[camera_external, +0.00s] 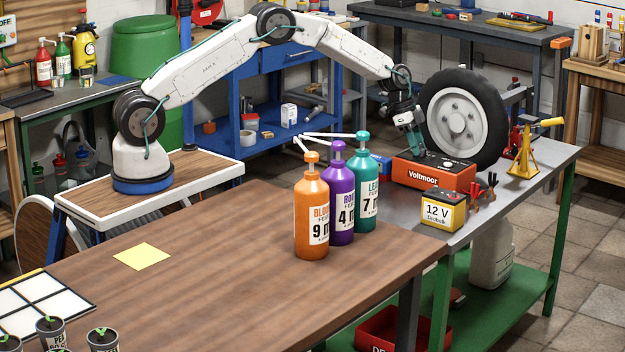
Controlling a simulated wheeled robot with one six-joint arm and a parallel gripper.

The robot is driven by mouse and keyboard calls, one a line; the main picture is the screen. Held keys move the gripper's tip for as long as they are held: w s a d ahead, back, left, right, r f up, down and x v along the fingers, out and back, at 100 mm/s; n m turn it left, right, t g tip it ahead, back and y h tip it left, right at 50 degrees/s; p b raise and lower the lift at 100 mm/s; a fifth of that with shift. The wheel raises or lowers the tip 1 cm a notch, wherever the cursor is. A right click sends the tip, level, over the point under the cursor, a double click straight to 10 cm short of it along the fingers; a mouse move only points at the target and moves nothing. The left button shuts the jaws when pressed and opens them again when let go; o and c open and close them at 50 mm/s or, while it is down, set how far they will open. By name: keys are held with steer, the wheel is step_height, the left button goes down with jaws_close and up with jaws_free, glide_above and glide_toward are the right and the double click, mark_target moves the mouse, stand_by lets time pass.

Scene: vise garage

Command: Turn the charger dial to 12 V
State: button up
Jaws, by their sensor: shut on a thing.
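The charger (430,178) is an orange-red box with a dark top and the name "Voltmoor" on its front. It sits on the grey metal bench at the right. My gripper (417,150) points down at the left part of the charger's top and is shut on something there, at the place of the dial. The dial itself is hidden by the fingers, and its setting cannot be read. A yellow and black battery (443,212) marked "12 V" stands in front of the charger.
A large wheel (455,121) stands close behind the charger. A yellow jack stand (525,150) and red and black clamps (480,190) are to its right. Orange, purple (339,205) and teal pump bottles stand to its left on the wooden table.

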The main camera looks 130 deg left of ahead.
steer(key=m+h, duration=0.1)
steer(key=m, duration=0.1)
steer(key=m+h, duration=0.1)
steer(key=m, duration=0.2)
steer(key=shift+a+m, duration=0.2)
steer(key=shift+m, duration=0.1)
steer(key=m+h, duration=0.1)
steer(key=m, duration=0.1)
steer(key=m+h, duration=0.1)
steer(key=m, duration=0.1)
steer(key=shift+w+m+g, duration=0.1)
steer(key=shift+m+g, duration=0.3)
steer(key=o, duration=1)
steer(key=shift+c, duration=0.2)
steer(key=shift+a+r, duration=0.1)
steer(key=shift+a+r, duration=0.1)
steer(key=shift+r, duration=0.25)
step_height(320, 180, up, 9)
steer(key=shift+s+a, duration=0.25)
steer(key=shift+s, duration=0.2)
